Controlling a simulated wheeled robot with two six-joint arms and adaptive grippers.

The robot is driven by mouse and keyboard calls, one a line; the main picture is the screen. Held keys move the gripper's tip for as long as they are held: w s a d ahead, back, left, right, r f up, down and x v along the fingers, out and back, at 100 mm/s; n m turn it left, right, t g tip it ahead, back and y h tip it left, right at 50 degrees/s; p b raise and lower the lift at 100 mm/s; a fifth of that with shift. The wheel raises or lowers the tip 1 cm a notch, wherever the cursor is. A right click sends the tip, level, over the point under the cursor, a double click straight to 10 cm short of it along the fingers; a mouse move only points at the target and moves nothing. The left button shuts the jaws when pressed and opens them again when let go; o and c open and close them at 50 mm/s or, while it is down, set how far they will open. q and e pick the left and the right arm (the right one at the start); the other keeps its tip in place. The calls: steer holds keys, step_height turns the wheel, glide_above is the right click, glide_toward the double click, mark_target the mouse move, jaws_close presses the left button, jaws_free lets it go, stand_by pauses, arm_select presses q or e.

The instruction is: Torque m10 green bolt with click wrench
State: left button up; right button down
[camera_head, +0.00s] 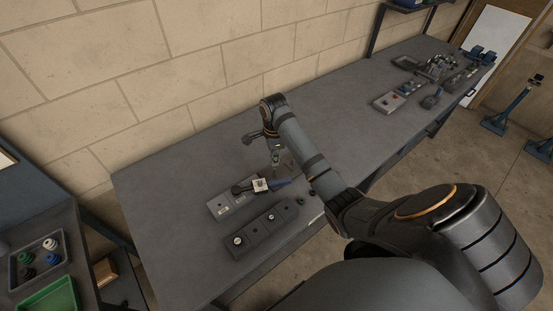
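My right arm comes in from the lower right and reaches over the grey workbench (180,190). A white, marked block (260,185) shows at the tool's middle. Whether the fingers are open or touch the tool is too small to tell. A long grey block (262,232) in front carries several bolt-like heads, one pale-ringed at its left end (238,241). No head there reads clearly as green. My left gripper is out of view.
A grey plate (220,207) lies under the tool's left end. A panel with red and blue parts (388,102) and metal fixtures (437,68) stand at the bench's far right. At lower left are a tray of coloured caps (39,258) and a green bin (50,298).

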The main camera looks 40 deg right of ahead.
steer(key=f+b, duration=0.1)
steer(key=b, duration=0.1)
steer(key=d+f+b, duration=0.1)
steer(key=f+b, duration=0.1)
steer(key=s+d+f+b, duration=0.1)
steer(key=b, duration=0.1)
steer(key=shift+f+b, duration=0.35)
steer(key=shift+b, duration=0.05)
steer(key=shift+f+p, duration=0.65)
steer(key=shift+p, duration=0.15)
steer(key=shift+f, duration=0.45)
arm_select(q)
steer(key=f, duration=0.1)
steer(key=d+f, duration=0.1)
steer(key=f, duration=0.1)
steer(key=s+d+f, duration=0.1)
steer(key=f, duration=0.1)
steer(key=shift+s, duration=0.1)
arm_select(e)
steer(key=shift+f, duration=0.1)
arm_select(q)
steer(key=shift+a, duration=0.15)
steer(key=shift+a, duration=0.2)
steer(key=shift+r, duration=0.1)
